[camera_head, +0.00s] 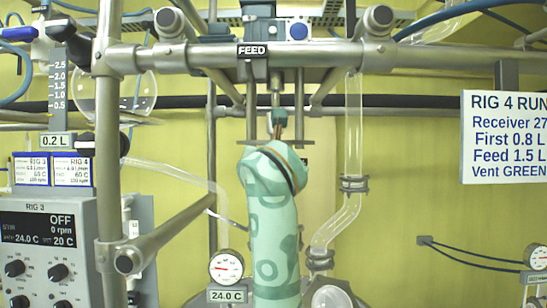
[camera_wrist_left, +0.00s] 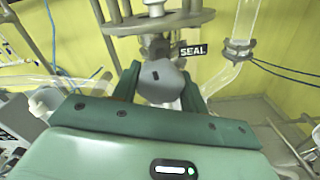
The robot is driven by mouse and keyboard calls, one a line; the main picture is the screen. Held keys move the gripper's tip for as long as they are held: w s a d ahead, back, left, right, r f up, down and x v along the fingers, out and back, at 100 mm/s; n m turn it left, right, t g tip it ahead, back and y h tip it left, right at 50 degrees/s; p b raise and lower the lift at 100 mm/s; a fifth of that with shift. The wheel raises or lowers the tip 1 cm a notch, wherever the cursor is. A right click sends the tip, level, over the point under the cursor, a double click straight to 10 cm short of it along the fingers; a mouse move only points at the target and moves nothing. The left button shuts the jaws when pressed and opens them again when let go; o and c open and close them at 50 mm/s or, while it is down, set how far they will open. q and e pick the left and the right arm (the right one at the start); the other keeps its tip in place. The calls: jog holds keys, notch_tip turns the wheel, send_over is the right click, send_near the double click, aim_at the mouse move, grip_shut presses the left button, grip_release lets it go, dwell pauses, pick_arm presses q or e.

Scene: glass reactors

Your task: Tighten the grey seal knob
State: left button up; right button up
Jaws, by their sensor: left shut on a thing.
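The grey seal knob (camera_wrist_left: 162,82) is in the middle of the left wrist view, on a vertical shaft, beside a black SEAL tag (camera_wrist_left: 190,50). My left gripper (camera_wrist_left: 160,90) has one green finger on each side of the knob and is shut on it. In the head view my green-patterned arm rises from the bottom centre, and its gripper (camera_head: 279,122) is at the shaft below the FEED sign (camera_head: 252,50). The knob is hidden there by the wrist and gripper. My right gripper is in neither view.
Metal frame bars (camera_head: 110,150) stand left of the arm and cross above it. A glass tube (camera_head: 340,215) runs down close on the right. A gauge (camera_head: 226,266) and the RIG 3 control box (camera_head: 40,250) are at lower left.

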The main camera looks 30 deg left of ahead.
pick_arm(q)
jog(key=m+p, duration=0.2)
jog(key=m, duration=0.1)
jog(key=shift+m+p, duration=0.4)
jog(key=m+p, duration=0.7)
jog(key=p, duration=0.1)
jog(key=shift+r, duration=0.2)
jog(key=m+p, duration=0.6)
jog(key=p, duration=0.5)
jog(key=shift+f+m+p, duration=0.1)
jog(key=shift+m+p, duration=0.2)
jog(key=shift+m, duration=0.1)
jog(key=shift+f+m+p, duration=0.2)
jog(key=shift+m+p, duration=0.3)
jog(key=shift+p, duration=0.1)
jog(key=o, duration=1)
jog(key=shift+r, duration=0.1)
